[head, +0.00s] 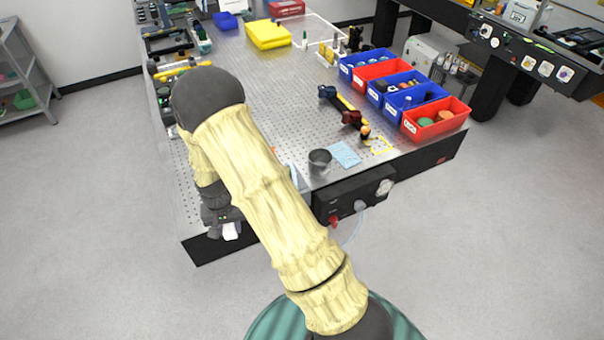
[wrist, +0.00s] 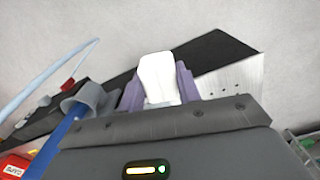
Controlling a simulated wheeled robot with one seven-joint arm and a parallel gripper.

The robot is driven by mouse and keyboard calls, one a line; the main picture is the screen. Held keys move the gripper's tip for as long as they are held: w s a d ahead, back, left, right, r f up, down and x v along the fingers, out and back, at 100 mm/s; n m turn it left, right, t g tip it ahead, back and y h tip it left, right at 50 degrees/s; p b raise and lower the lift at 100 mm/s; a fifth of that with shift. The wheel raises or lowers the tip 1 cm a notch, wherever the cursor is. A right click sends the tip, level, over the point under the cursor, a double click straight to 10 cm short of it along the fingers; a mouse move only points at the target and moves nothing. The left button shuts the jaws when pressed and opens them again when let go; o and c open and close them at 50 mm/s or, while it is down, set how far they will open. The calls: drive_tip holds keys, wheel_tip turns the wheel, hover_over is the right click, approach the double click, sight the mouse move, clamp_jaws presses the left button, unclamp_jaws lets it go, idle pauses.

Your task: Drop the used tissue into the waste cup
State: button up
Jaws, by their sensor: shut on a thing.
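My gripper (head: 229,228) hangs low over the near left corner of the perforated table in the head view, partly hidden by its own wrist. It is shut on the white used tissue (head: 231,232). In the wrist view the tissue (wrist: 158,78) stands up between the purple fingers of my gripper (wrist: 159,88). The waste cup (head: 320,162), a small dark grey open cup, stands upright near the table's front edge, to the right of my gripper and apart from it. A grey cup (wrist: 90,97) also shows left of the fingers in the wrist view.
A light blue cloth (head: 345,154) lies right of the cup. A black control box (head: 352,196) with knobs and a hose is on the table's front side. Red and blue bins (head: 434,117) line the right edge. My arm crosses the table's left part.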

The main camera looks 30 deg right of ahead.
drive_tip(key=d+f+n+b, duration=0.1)
drive_tip(key=d+f+n, duration=0.2)
drive_tip(key=d+f, duration=0.3)
drive_tip(key=shift+s+d+f+b, duration=0.3)
drive_tip(key=shift+s+d+f, duration=0.1)
drive_tip(key=shift+d, duration=0.65)
